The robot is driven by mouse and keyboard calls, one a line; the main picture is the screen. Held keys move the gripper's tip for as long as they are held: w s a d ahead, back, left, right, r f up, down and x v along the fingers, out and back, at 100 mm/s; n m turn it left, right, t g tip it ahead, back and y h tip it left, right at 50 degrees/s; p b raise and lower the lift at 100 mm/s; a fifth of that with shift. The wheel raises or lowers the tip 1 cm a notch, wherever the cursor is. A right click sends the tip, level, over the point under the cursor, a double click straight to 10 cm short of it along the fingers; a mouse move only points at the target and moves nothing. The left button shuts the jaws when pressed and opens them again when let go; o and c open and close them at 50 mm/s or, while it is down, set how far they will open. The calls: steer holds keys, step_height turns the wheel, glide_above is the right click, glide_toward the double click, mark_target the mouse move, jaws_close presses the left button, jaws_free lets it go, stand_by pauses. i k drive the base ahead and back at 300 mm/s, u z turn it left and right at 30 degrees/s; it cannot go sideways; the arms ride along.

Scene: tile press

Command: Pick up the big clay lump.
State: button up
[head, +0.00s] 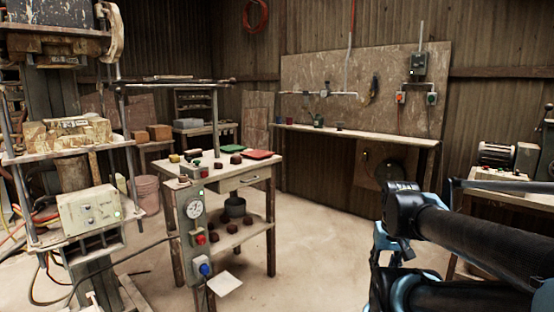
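Several small dark reddish-brown lumps sit on the work table in the head view, one near its back edge (236,159) and one nearer its middle (218,167). More brown lumps (218,229) lie on the table's lower shelf. They look close in size from here, and I cannot tell which one is the big clay lump. My arm shows at the right, well apart from the table. I cannot make out my gripper in this view.
A press with a pale control box (89,210) is at the left. Open floor lies right of the table.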

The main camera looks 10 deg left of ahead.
mark_target(236, 159)
steer(key=z, duration=0.3)
steer(key=i, duration=1.15)
steer(key=u, duration=0.55)
steer(key=i, duration=1)
steer(key=u, duration=0.6)
